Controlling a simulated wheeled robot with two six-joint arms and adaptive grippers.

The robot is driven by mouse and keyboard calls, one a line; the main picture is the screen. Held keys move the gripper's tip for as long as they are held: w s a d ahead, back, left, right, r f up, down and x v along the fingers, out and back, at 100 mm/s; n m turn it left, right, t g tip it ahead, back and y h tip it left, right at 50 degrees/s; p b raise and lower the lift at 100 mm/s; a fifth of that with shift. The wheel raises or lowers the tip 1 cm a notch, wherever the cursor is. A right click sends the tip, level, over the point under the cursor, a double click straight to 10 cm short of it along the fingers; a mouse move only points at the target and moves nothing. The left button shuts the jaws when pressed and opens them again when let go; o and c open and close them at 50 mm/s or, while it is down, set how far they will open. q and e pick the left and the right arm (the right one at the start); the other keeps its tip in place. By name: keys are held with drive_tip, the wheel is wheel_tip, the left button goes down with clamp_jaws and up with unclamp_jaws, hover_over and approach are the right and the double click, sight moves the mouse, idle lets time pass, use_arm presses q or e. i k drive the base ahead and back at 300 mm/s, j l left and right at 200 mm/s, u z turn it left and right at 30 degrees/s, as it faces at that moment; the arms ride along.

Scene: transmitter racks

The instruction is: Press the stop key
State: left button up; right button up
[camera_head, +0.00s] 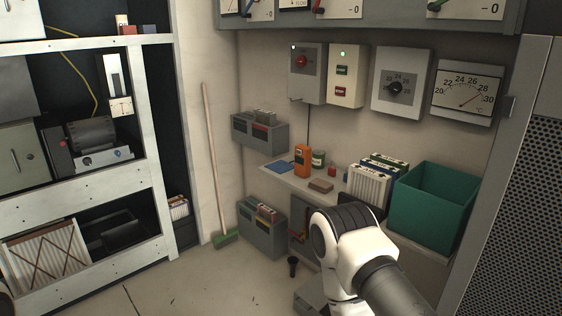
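A pale control box (346,75) hangs on the back wall with a lit green lamp at its top. It has a green key (342,70) in the middle and a red key (341,91) below it. The red key looks like the stop key, but its lettering is too small to read surely. My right arm comes in at the bottom right, well below and in front of the box. Neither of my grippers can be made out in this view. Nothing touches the keys.
Left of the box is a grey switch box (305,73) with a red knob; right are a dial box (401,82) and a thermometer gauge (467,93). Below, a shelf (283,172) carries an orange handset (302,160), binders and a teal bin (433,203). The wall before the keys is unobstructed.

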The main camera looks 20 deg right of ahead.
sight(341, 91)
drive_tip(key=i+j+z, duration=0.2)
drive_tip(key=i+z, duration=0.25)
drive_tip(key=i+j+z, duration=0.3)
drive_tip(key=z, duration=0.15)
drive_tip(key=i+j+z, duration=0.7)
drive_tip(key=j+z, duration=0.15)
drive_tip(key=j, duration=0.25)
